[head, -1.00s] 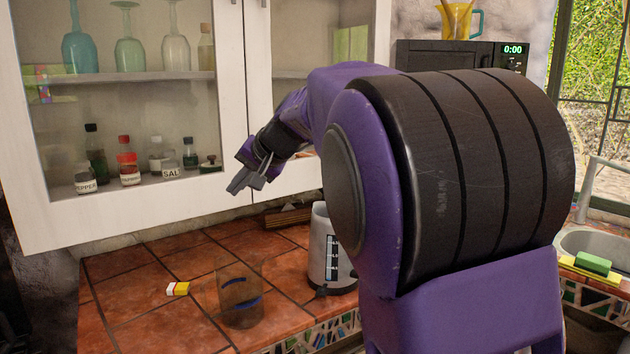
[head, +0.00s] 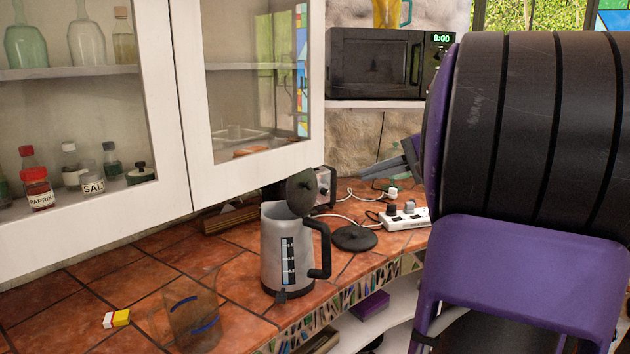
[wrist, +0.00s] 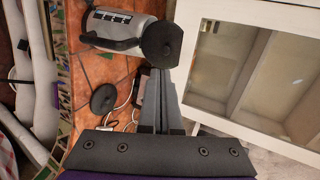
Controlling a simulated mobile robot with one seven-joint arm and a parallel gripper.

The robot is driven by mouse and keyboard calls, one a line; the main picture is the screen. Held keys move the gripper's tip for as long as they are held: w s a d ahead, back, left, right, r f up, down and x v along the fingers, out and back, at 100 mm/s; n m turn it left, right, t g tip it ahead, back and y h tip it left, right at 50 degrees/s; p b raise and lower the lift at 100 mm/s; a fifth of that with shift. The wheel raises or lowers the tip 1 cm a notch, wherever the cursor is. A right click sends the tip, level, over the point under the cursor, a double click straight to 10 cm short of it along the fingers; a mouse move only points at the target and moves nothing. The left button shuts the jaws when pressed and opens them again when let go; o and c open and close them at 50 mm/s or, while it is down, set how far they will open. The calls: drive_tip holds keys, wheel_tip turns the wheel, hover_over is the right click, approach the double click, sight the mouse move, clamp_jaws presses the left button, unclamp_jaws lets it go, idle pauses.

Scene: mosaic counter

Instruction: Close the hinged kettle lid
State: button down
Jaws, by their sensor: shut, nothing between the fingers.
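A grey kettle (head: 274,252) with a black handle and a level window stands upright on the tiled counter. Its round black lid (head: 301,192) is hinged up, standing open above the rim on the handle side. In the wrist view the lid (wrist: 160,44) shows as a dark disc just beyond the fingertips. My gripper (head: 366,174) is shut and empty, to the right of the lid and a little above its level in the head view. In the wrist view the shut fingers (wrist: 158,72) point at the lid; I cannot tell whether they touch it.
The round black kettle base (head: 354,238) lies on the counter right of the kettle. A white power strip (head: 405,217) with cables is behind it. A cabinet door (head: 250,90) hangs above. A glass (head: 196,315) and a small yellow-white block (head: 117,319) stand front left.

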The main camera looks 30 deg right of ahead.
approach(311, 186)
drive_tip(key=x, duration=0.5)
drive_tip(key=shift+s+f, duration=0.1)
drive_tip(key=shift+f, duration=0.2)
drive_tip(key=shift+w+a+f, duration=0.15)
drive_tip(key=shift+w+a, duration=0.15)
drive_tip(key=shift+w, duration=0.35)
